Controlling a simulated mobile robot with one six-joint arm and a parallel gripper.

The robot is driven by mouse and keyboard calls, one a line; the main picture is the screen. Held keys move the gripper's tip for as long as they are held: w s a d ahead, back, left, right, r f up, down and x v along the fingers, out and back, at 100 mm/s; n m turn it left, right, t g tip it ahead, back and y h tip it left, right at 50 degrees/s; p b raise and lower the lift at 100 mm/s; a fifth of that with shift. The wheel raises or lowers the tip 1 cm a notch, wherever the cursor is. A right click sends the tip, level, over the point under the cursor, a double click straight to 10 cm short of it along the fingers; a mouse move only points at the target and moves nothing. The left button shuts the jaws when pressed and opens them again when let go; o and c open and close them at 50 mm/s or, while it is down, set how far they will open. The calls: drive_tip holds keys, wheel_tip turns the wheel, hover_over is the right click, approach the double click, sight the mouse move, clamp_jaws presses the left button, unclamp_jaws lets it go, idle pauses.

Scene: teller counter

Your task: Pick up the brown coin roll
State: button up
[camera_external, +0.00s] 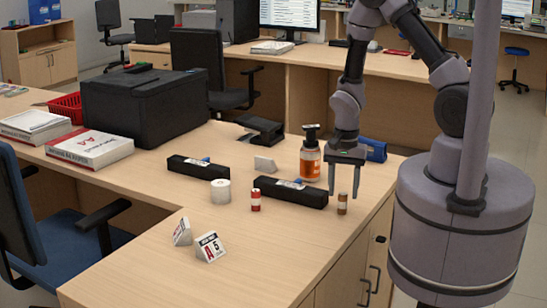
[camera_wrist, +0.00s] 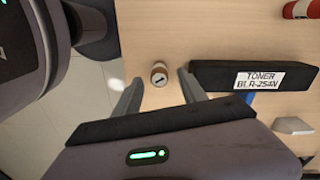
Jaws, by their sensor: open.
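The brown coin roll (camera_external: 342,204) stands upright near the right edge of the wooden counter. In the wrist view the brown coin roll (camera_wrist: 159,74) shows its pale end, just beyond and between the fingers. My gripper (camera_external: 344,194) is open and empty, pointing down, with its fingertips around the height of the roll in the external view. In the wrist view my gripper (camera_wrist: 157,88) has its two fingers spread to either side of the roll. I cannot tell how far above the roll the tips are.
A black toner box (camera_external: 291,192) lies close to the left of the roll, beside one finger in the wrist view (camera_wrist: 253,77). A red coin roll (camera_external: 256,200), a white paper roll (camera_external: 220,192) and an orange pump bottle (camera_external: 310,160) stand nearby. The counter's front left is clearer.

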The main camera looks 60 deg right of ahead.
sight(343, 193)
wheel_tip(343, 193, down, 4)
drive_tip(key=shift+f+b, duration=0.1)
drive_tip(key=shift+b, duration=0.55)
drive_tip(key=shift+c, duration=0.9)
clamp_jaws()
